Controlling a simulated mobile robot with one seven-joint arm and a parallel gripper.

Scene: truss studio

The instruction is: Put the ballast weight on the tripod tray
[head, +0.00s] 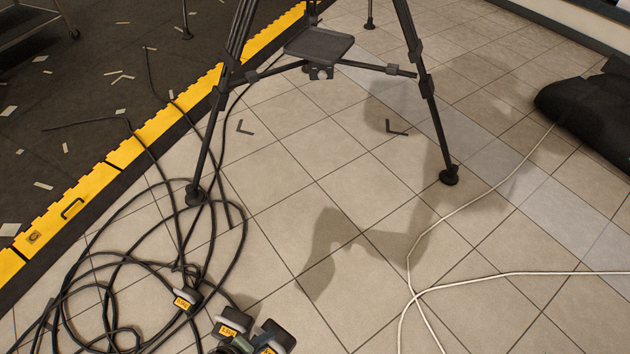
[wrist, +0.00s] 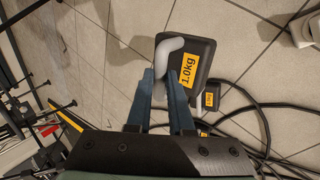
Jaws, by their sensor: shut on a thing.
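The ballast weight (wrist: 204,58) is a black block with a grey handle and a yellow label reading 1.0kg. In the wrist view, my gripper (wrist: 167,82) is shut on its handle, with the block just beyond the fingertips. In the head view, several similar weights cluster at the bottom edge, and I cannot tell for sure which is held; my gripper is barely in view there. The tripod tray (head: 320,45) is a dark flat plate between the tripod legs, at the top middle of the head view. It looks empty. My gripper is well apart from it.
Tripod legs (head: 436,120) stand around the tray. Looped black cables (head: 110,240) cover the floor at left, by a yellow edge strip (head: 130,145). White cables (head: 490,275) cross the right. Another weight (head: 187,298) lies among the cables. Tiles between are clear.

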